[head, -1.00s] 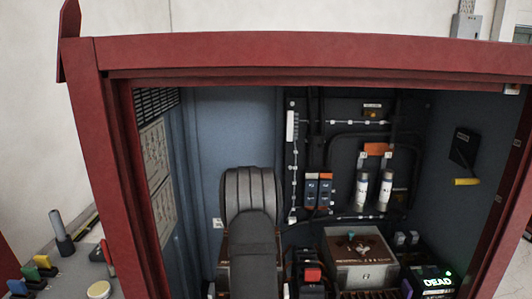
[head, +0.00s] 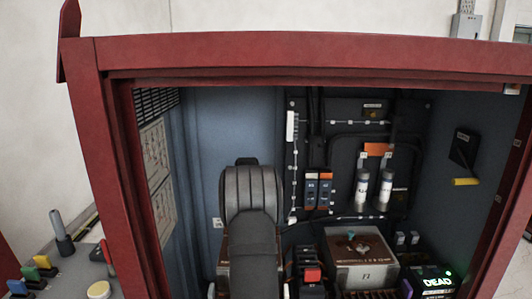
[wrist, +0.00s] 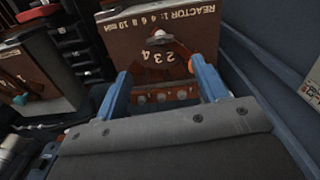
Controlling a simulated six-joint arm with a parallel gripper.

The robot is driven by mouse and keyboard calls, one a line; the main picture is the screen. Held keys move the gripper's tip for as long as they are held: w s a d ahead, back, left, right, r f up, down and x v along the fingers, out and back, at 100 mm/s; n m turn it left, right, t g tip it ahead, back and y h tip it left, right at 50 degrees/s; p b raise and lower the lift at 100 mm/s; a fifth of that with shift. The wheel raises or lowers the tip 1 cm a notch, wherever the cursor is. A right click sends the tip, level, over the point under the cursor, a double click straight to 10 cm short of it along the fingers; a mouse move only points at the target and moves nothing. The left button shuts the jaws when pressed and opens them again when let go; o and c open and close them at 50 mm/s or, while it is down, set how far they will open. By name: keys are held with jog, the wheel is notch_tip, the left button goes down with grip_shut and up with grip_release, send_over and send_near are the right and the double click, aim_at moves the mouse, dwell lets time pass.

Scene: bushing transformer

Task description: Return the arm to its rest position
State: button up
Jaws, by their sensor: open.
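My gripper (wrist: 160,67) shows in the wrist view as two blue fingers, spread well apart with nothing held between them. Beyond and between the fingers is a brown reactor box (wrist: 135,22) with white numbers and a pale rounded part on it. I cannot tell whether the fingers touch the box. In the head view my dark, ribbed arm stands in the left middle of the red cabinet (head: 300,55) and hides my gripper and whatever lies behind it.
In the head view, a metal box with a brown top (head: 360,275) and a lit DEAD display (head: 437,283) stand right of my arm. Two white cylinders (head: 361,188) are on the back panel. A yellow-handled lever (head: 466,182) is on the right wall.

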notch_tip(320, 180, up, 7)
jog(key=f+n, duration=0.3)
jog(key=n, duration=0.1)
jog(key=f+n+t+h, duration=0.1)
jog(key=f+n, duration=0.3)
jog(key=n, duration=0.1)
jog(key=f+n+h, duration=0.1)
jog(key=f+n, duration=0.2)
jog(key=n, duration=0.2)
jog(key=shift+w+d+f+t, duration=0.25)
jog(key=shift+f+t, duration=0.05)
notch_tip(320, 180, down, 3)
jog(key=n, duration=0.2)
jog(key=n+h, duration=0.1)
jog(key=n, duration=0.2)
jog(key=shift+s+a+f+t, duration=0.15)
jog(key=shift+f+t, duration=0.05)
jog(key=shift+t, duration=0.1)
jog(key=r+m, duration=0.3)
jog(key=m, duration=0.2)
jog(key=shift+w+r+y, duration=0.2)
jog(key=shift+r+y, duration=0.1)
jog(key=shift+r, duration=0.05)
jog(key=shift+r+m+g+y, duration=0.3)
jog(key=shift+r+m, duration=0.75)
jog(key=shift+m, duration=0.55)
jog(key=shift+r+m+g+y, duration=0.2)
jog(key=shift+r+m+g, duration=0.2)
jog(key=shift+r+m, duration=0.95)
